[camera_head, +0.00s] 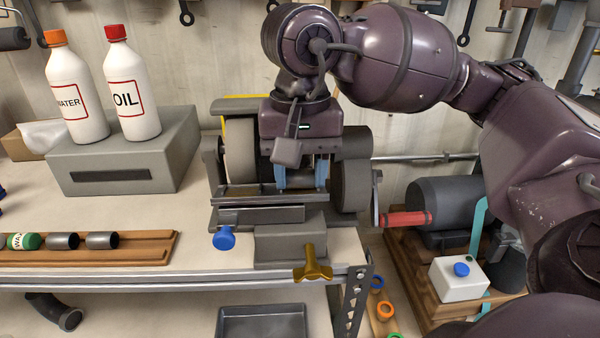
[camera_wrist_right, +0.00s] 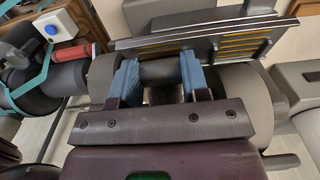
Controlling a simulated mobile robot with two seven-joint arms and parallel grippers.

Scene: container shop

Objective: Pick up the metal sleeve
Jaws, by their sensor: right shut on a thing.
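My right gripper (camera_head: 301,180) points down over the grinder-like machine (camera_head: 262,215) in the head view. Its blue fingers also show in the right wrist view (camera_wrist_right: 158,82). They are shut on a dark grey metal sleeve (camera_wrist_right: 158,70), which spans the gap between them, in front of the machine's rail. In the head view the held sleeve is hard to make out behind the fingers. Two more metal sleeves, one left (camera_head: 62,241) and one right (camera_head: 102,240), lie in a wooden tray (camera_head: 150,252) at the left. My left gripper is not in view.
An orange-capped water bottle (camera_head: 72,100) and a red-capped oil bottle (camera_head: 130,95) stand on a grey box (camera_head: 125,160). A blue knob (camera_head: 224,238) and a brass handle (camera_head: 312,266) stick out in front. A red handle (camera_head: 405,219) lies right. The bench before the grey box is clear.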

